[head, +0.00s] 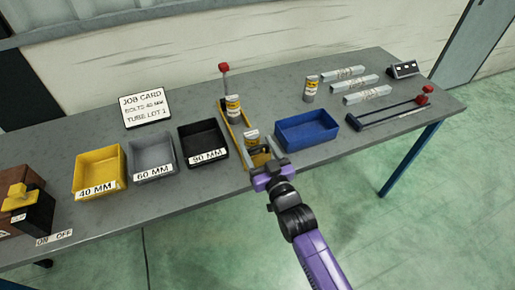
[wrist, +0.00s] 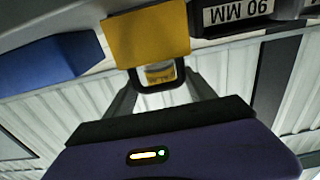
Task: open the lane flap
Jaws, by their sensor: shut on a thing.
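A yellow lane (head: 237,126) runs from the back of the table to its front edge, with two yellow-labelled cans (head: 233,106) standing in it. At its front end, the yellow flap (wrist: 147,36) shows in the wrist view as a flat panel with a dark loop handle (wrist: 149,87) on its edge. My purple gripper (head: 268,170) is at the table's front edge, at the near end of the lane. In the wrist view, the fingers (wrist: 160,88) are shut on the dark handle. The flap is mostly hidden behind the gripper in the head view.
A black 90 MM bin (head: 203,144) stands left of the lane, with grey (head: 152,157) and yellow (head: 98,172) bins beyond. A blue tray (head: 307,132) is close on the right. A lone can (head: 311,89) stands behind it. The floor before the table is clear.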

